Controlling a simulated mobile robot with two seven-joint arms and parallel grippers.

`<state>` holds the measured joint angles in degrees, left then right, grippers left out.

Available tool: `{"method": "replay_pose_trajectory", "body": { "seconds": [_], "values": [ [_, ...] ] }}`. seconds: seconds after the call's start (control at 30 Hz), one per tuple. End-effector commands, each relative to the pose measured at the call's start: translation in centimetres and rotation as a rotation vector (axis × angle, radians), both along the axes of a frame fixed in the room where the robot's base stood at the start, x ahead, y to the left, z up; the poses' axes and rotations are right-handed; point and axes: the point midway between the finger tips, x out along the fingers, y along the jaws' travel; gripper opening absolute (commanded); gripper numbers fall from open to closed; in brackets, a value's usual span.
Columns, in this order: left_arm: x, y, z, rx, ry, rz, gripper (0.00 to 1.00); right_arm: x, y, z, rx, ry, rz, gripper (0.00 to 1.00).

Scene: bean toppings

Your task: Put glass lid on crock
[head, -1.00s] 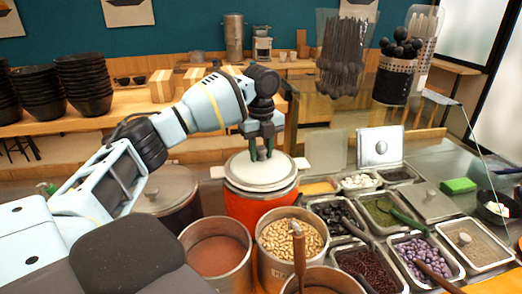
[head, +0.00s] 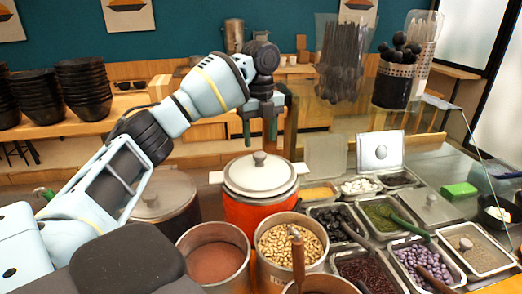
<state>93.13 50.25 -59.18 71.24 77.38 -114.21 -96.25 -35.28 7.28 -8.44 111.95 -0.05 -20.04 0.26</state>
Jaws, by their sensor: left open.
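The lid (head: 262,176) looks pale grey with a round knob (head: 259,157) on top. It sits level on the orange-red crock (head: 257,213), which has pale side handles. My left gripper (head: 259,137) is above the knob, pointing down, open and empty, with a small gap between its fingers and the knob. My right gripper is not in view.
A dark pot with a grey lid (head: 160,194) stands left of the crock. A pot of brown paste (head: 216,254) and a pot of beans (head: 291,245) stand in front. Several metal topping trays (head: 373,270) fill the right side. Stacked black bowls (head: 84,88) are at the back left.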

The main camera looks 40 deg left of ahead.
Motion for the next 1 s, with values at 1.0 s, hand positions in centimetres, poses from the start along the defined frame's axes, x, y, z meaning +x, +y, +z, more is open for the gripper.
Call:
{"method": "replay_pose_trajectory", "body": {
  "seconds": [1.0],
  "values": [
    [0.0, 0.0, 5.6, 0.0, 0.001, 0.0, 0.55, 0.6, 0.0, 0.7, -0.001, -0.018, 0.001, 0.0]
  ]
}}
